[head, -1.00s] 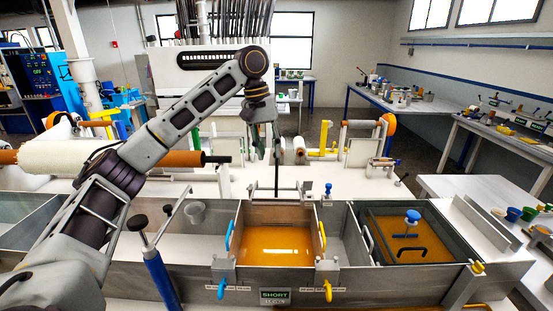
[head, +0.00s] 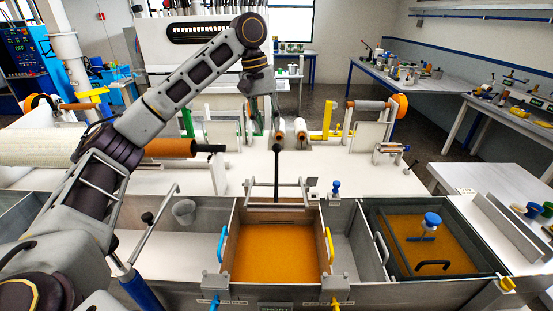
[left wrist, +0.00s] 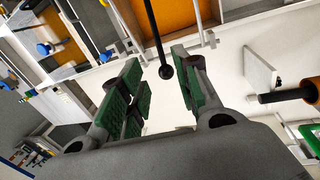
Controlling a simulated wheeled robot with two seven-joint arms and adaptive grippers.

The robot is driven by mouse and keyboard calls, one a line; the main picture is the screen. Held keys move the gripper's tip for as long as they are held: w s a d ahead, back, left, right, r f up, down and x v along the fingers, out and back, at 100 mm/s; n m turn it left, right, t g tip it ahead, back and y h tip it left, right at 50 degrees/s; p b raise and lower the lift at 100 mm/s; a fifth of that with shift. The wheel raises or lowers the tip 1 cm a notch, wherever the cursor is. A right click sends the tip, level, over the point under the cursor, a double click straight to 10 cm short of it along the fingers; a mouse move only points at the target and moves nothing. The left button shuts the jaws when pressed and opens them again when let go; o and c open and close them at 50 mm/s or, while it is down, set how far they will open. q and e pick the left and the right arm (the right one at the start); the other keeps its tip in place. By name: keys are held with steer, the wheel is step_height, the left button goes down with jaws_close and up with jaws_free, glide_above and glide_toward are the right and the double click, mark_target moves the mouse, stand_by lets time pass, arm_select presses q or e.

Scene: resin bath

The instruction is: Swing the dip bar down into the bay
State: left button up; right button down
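The dip bar (head: 276,178) stands upright at the back edge of the bay, a dark rod with a black ball knob on top. The bay (head: 319,228) is a grey-walled bath with orange resin in it. My left gripper (head: 264,130) points down just above the knob. In the left wrist view my left gripper (left wrist: 155,82) is open, with green pads. There the dip bar's knob (left wrist: 165,72) shows between the fingers, with visible gaps; its depth relative to them is unclear. My right gripper is not in view.
A second resin bath (head: 490,235) with a blue knob lies to the right. Blue (head: 222,241) and yellow (head: 329,243) handles flank the bay. Rollers (head: 301,130) stand behind on the white table.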

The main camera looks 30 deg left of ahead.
mark_target(276, 160)
arm_select(q)
steer(key=shift+w+d+f+p, duration=0.15)
steer(key=shift+d+f, duration=0.25)
steer(key=shift+f, duration=1.8)
steer(key=shift+w+d+f+p, duration=0.1)
steer(key=shift+d+f+p, duration=0.3)
steer(key=shift+f, duration=1.85)
steer(key=shift+w+d+f+p, duration=0.1)
steer(key=shift+d+f, duration=0.35)
steer(key=shift+f, duration=1.75)
jaws_close()
